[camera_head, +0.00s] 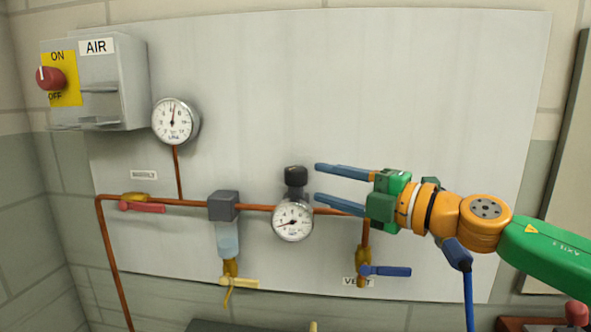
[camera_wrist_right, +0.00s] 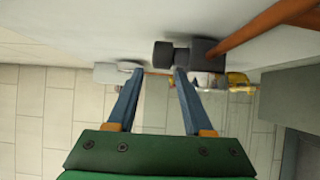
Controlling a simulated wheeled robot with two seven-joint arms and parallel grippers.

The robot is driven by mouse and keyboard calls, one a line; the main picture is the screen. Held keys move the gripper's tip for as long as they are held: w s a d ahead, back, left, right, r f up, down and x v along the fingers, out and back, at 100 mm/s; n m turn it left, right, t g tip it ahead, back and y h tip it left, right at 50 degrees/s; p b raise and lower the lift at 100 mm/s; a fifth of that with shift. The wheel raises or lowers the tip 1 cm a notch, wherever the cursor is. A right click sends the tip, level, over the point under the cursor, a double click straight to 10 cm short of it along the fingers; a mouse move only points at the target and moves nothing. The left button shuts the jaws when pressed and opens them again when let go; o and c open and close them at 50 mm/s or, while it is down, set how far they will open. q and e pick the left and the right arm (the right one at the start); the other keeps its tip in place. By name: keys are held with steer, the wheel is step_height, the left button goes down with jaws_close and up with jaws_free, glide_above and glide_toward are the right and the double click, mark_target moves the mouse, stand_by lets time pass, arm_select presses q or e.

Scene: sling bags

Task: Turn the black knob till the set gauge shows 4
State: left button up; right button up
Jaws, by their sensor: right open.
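The black knob (camera_head: 296,175) sits on top of the regulator on the wall panel, with a small round white gauge (camera_head: 292,221) just below it. The gauge's needle points to the lower left; its numbers are too small to read surely. My right gripper (camera_head: 317,182) is open and empty just right of the knob, its two blue fingers pointing left at it. In the right wrist view the dark knob (camera_wrist_right: 163,54) shows beyond and between the open fingertips (camera_wrist_right: 157,70), apart from them. My left gripper is out of view.
A larger gauge (camera_head: 174,121) hangs upper left, near the AIR box (camera_head: 115,80) with its red switch. A copper pipe (camera_head: 180,202) carries a red-handled valve (camera_head: 142,206), a filter (camera_head: 227,238) and a blue-handled vent valve (camera_head: 385,271) below my right gripper. The panel above is clear.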

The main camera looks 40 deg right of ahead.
mark_target(304, 173)
steer(key=w+p, duration=0.2)
steer(key=w, duration=0.1)
steer(key=w+p, duration=0.1)
steer(key=w, duration=0.1)
steer(key=shift+r+p, duration=0.4)
steer(key=w, duration=0.1)
steer(key=w+f, duration=0.1)
steer(key=w, duration=0.1)
steer(key=shift+w+a+p, duration=0.15)
steer(key=shift+w+p, duration=0.1)
steer(key=shift+p, duration=0.05)
steer(key=shift+w+f, duration=0.15)
steer(key=shift+w, duration=0.1)
steer(key=shift+s+d, duration=0.2)
steer(key=shift+s, duration=0.25)
steer(key=shift+c, duration=0.7)
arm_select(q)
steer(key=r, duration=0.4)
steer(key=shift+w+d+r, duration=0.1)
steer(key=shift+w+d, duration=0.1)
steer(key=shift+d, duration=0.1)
arm_select(e)
steer(key=shift+s, duration=0.1)
jaws_close()
